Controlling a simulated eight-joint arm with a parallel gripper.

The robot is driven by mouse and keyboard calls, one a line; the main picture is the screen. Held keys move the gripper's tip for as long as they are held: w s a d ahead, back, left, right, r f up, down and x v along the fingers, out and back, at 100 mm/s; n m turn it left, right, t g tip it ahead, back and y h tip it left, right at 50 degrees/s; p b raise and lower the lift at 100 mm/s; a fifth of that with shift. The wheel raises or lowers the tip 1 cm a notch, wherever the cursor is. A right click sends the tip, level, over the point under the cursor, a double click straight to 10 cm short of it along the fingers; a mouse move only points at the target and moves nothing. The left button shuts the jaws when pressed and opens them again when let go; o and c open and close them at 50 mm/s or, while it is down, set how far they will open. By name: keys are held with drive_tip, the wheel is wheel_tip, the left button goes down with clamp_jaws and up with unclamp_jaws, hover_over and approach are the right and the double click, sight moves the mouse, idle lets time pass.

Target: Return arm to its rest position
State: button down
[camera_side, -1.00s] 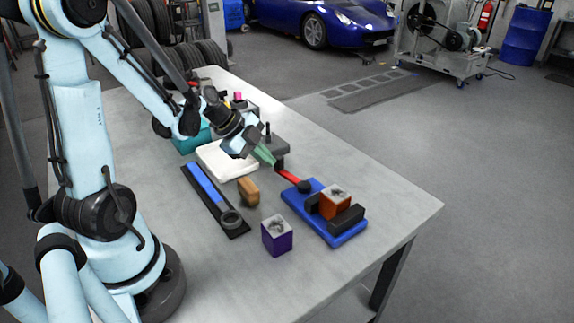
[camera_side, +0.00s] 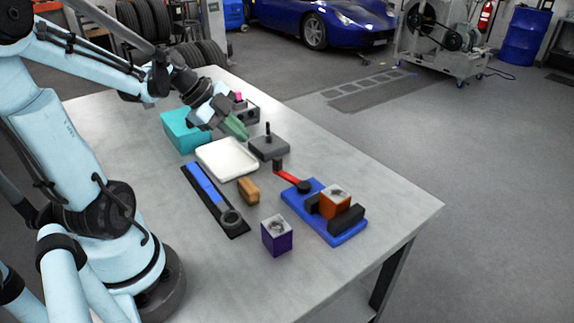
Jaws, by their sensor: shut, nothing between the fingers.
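My gripper (camera_side: 241,131) hangs in the air over the far part of the table, above and behind the white tray (camera_side: 227,160) in this view. Its green fingers are together and nothing shows between them. My arm reaches in from the left, clear of the things on the table.
The grey table (camera_side: 335,281) holds a teal box (camera_side: 184,134), a dark block with a post (camera_side: 268,148), and a blue fixture (camera_side: 345,236) with a red handle and orange block. A purple block (camera_side: 276,237), a brown block (camera_side: 248,190) and a black strip with a blue bar (camera_side: 207,187) lie nearer. The right front corner is clear.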

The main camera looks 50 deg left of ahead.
drive_tip(key=d+r+n+y, duration=0.1)
drive_tip(key=d+n+y, duration=0.2)
drive_tip(key=d+n, duration=1.1)
drive_tip(key=shift+s+d+r, duration=0.15)
drive_tip(key=shift+s+d, duration=0.1)
drive_tip(key=shift+d, duration=0.25)
